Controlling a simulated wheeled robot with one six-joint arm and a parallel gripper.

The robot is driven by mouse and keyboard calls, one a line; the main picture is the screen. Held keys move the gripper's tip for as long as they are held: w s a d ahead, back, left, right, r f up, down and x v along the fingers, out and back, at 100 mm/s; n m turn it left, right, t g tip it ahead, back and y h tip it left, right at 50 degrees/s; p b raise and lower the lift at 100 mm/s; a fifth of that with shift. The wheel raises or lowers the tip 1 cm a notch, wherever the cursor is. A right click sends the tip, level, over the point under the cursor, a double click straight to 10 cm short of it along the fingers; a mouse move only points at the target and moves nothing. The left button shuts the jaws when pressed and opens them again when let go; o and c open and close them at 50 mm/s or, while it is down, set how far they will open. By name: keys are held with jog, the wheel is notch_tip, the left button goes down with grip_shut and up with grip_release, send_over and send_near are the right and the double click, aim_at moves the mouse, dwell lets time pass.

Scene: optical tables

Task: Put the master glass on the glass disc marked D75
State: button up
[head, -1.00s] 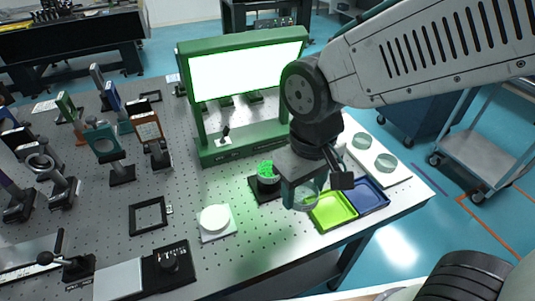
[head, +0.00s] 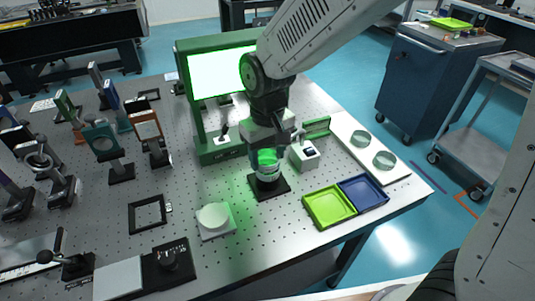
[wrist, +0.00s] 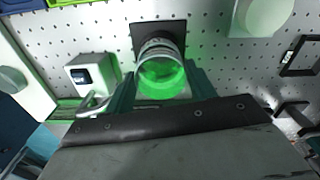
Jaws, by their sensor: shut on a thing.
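My gripper (head: 267,152) is shut on a round, clear glass disc, the master glass (wrist: 163,82), which glows green between the fingers in the wrist view. It is right over a small round stand (head: 267,184) on a black square base. A glass disc seems to lie on top of the stand, under the held glass. I cannot tell whether the two touch. No D75 marking is readable. Two more clear discs, one farther back (head: 361,138) and one nearer (head: 385,160), lie on a white board at the right.
A green-framed bright light panel (head: 222,75) stands behind. A white box (head: 304,156) with a small display is close right of the stand. A lime tray (head: 328,207) and a blue tray (head: 363,193) lie at front right. A white disc (head: 213,216) on a pad is front left.

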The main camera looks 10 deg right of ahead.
aim_at(268, 157)
jog(key=shift+f, duration=0.2)
jog(key=o, duration=1.1)
jog(key=shift+f, duration=0.1)
notch_tip(268, 157, up, 12)
jog(key=shift+r, duration=0.25)
jog(key=s+d+r+m, duration=0.1)
jog(key=s+d+r, duration=0.1)
jog(key=s+d, duration=0.3)
jog(key=s+d+r+m, duration=0.1)
jog(key=s+d+r, duration=0.15)
jog(key=d, duration=0.55)
jog(key=s+d+m, duration=0.1)
jog(key=s+d, duration=0.1)
jog(key=s, duration=0.2)
jog(key=s+d+f+m, duration=0.1)
jog(key=s+d, duration=0.2)
jog(key=s, duration=0.1)
jog(key=s+d+f+m+t, duration=0.1)
jog(key=s+d, duration=0.1)
jog(key=s, duration=0.2)
jog(key=shift+d+f, duration=0.2)
jog(key=shift+d, duration=0.2)
